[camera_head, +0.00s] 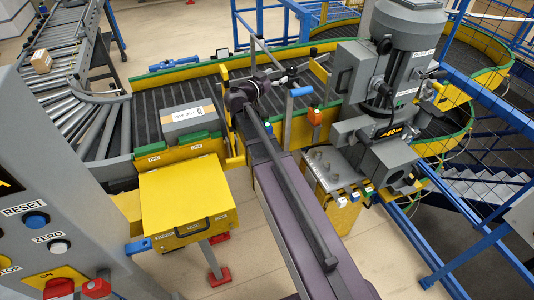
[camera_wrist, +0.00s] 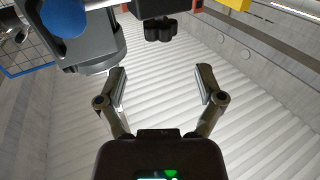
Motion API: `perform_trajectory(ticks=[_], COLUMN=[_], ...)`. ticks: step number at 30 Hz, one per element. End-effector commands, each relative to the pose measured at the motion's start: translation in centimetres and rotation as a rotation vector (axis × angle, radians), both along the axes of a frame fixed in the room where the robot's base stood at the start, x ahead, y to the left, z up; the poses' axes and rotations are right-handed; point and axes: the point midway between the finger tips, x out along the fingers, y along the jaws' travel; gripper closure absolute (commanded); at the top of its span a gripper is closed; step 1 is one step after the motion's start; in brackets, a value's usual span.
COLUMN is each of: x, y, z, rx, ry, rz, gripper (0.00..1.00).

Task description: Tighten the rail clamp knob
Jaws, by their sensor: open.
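A black lobed knob (camera_wrist: 160,29), which looks like the rail clamp knob, hangs from a dark bracket at the top middle of the wrist view. My gripper (camera_wrist: 160,80) is open and empty, its two fingers spread wide. The knob appears beyond the fingertips, roughly centred between them and not touching either. I cannot make out the knob clearly there.
A grey block with a blue round part (camera_wrist: 66,17) sits left of the knob. In the head view, a blue-ended lever (camera_head: 301,92) and a grey motor unit (camera_head: 395,70) stand close to the gripper. A grey box (camera_head: 188,120) lies on the belt. A yellow cabinet (camera_head: 187,200) stands front left.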

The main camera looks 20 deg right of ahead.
Motion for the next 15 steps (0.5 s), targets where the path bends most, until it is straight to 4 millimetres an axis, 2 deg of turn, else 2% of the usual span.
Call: perform_trajectory(ticks=[12,15], x=[-2.6,-3.2], y=[5.0,4.7], z=[0.0,-0.8], rx=[0.0,0.024], ry=[0.0,0.043], rz=[0.0,-0.014], gripper=[0.13,0.13])
